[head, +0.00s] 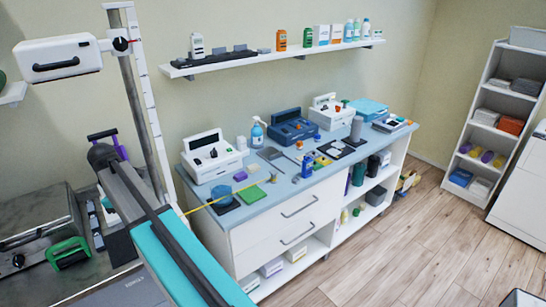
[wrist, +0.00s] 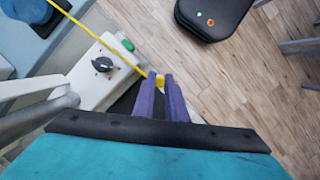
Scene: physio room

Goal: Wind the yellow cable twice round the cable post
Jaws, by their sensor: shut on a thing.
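My gripper's purple fingers (wrist: 166,84) show in the wrist view, shut on a yellow piece at the end of the yellow cable (wrist: 105,38). The cable runs taut from them to the upper left. In the head view the cable (head: 205,205) crosses the left end of the counter, passes a squat blue cylinder (head: 221,193), and disappears behind my teal arm. The cylinder may be the cable post; I cannot tell whether the cable goes round it. I cannot make out my fingertips in the head view.
The counter (head: 232,217) holds several devices, with a green pad (head: 250,194) near the cable. A white box with a black knob (wrist: 103,64) lies close to my fingers, left of them. A grey metal bar (wrist: 40,118) is at the left. Wooden floor (head: 420,235) is open at the right.

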